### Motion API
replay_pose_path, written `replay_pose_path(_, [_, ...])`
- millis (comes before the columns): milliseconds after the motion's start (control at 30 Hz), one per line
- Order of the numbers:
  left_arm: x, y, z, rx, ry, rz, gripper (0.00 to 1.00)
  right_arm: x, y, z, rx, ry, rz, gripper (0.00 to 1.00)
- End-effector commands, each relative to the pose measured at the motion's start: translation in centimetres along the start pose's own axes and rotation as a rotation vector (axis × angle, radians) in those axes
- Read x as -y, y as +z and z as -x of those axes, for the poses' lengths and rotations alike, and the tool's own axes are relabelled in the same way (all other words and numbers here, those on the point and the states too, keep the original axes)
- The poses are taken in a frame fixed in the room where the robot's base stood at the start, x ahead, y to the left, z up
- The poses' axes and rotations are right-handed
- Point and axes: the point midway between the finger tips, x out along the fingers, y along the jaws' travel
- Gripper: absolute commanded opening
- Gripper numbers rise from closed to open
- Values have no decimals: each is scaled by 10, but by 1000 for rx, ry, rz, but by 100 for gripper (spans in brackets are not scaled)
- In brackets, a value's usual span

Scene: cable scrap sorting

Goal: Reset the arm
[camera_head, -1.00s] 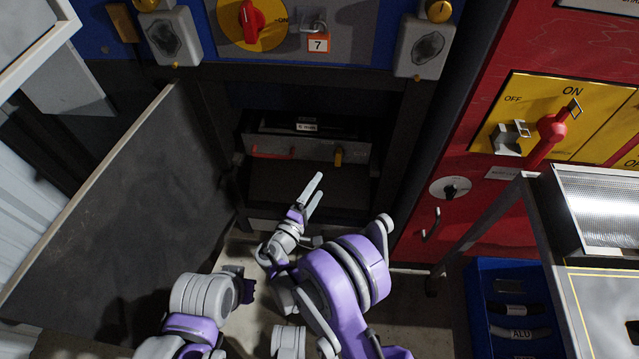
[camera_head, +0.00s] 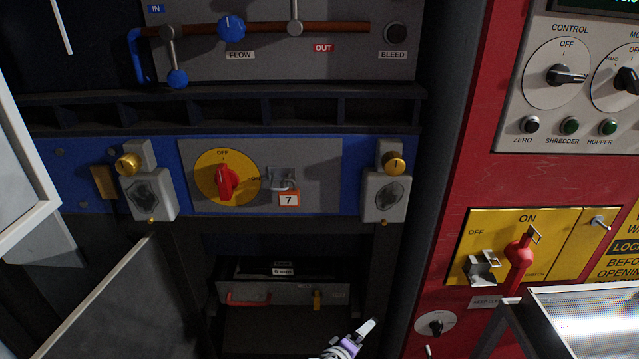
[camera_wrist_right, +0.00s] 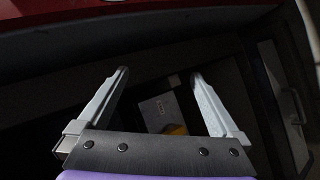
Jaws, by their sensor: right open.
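My right gripper (camera_head: 366,330) shows only its tip at the bottom edge of the head view, in front of the lower opening of the blue panel cabinet. In the right wrist view the right gripper (camera_wrist_right: 160,95) is open, with its two grey fingers spread and nothing between them. A grey drawer (camera_head: 285,293) with a red handle (camera_head: 247,300) and a yellow latch (camera_head: 317,299) sits in that opening, apart from the gripper. My left gripper is not in view.
An open dark door panel (camera_head: 125,315) stands at the lower left. The blue panel carries a red rotary switch (camera_head: 226,183) and a padlock with an orange 7 tag (camera_head: 289,199). A red cabinet (camera_head: 455,240) with a yellow ON/OFF plate (camera_head: 500,255) and a metal tray (camera_head: 590,310) bound the right.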

Motion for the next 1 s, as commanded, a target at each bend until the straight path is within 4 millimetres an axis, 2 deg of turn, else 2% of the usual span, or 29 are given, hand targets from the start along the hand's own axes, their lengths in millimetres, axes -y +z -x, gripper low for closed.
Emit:
replay_pose_path(33, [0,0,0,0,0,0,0,-11,24,3,32,-56,-42,100])
replay_pose_path(233, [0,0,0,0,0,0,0,-24,102,32,132,-281,-229,100])
replay_pose_path(400, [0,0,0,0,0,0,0,-19,158,71,192,-458,-414,100])
replay_pose_path(500, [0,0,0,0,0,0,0,-11,183,96,215,-546,-522,100])
replay_pose_path(700, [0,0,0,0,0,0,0,6,211,134,235,-671,-697,100])
replay_pose_path(900, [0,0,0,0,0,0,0,22,226,164,241,-762,-847,100])
replay_pose_path(933, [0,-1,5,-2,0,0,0,19,226,169,238,-769,-859,100])
replay_pose_path(1000, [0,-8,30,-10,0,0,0,-4,222,182,229,-763,-854,100])
